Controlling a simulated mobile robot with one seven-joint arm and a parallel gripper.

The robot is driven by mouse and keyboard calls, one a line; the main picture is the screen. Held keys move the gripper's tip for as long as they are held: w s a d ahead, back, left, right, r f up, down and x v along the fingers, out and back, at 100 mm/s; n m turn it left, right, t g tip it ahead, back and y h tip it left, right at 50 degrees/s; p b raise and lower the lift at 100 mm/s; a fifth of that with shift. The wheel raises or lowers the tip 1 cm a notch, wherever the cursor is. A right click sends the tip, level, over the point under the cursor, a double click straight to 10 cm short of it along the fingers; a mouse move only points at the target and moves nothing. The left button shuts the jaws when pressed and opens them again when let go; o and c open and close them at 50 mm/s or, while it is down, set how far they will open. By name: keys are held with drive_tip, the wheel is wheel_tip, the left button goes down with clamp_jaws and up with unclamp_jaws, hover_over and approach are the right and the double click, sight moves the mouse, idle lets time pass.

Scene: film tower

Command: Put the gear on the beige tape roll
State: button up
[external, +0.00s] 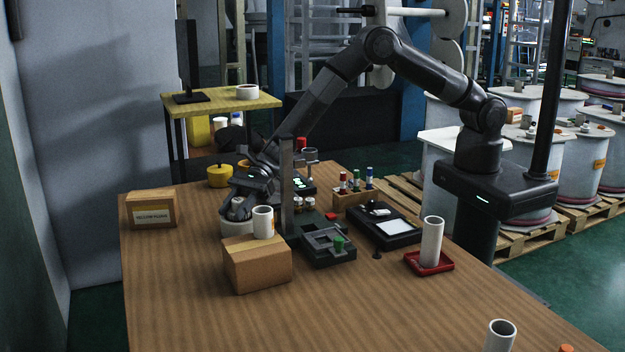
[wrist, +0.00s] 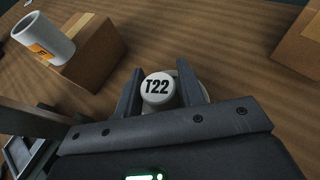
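A small white round piece marked T22 (wrist: 158,89), which I take to be the gear, sits between the fingers of my gripper (wrist: 160,90) in the wrist view. The fingers stand close on both sides; whether they press on it is unclear. In the external view my gripper (external: 240,207) points down at the left side of the wooden table, just over a pale, squat roll (external: 236,229), likely the beige tape roll. Part of a pale round body (wrist: 205,91) shows behind the right finger in the wrist view. Contact between the piece and the roll cannot be made out.
A cardboard box (external: 257,264) stands close by, with a white tube (external: 263,222) upright on it. A grey fixture (external: 325,244) with a post is to the right. Another box (external: 151,209) is at the far left. The front of the table (external: 340,315) is mostly clear.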

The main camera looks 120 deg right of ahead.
drive_tip(key=shift+o, duration=1.3)
drive_tip(key=shift+r, duration=0.1)
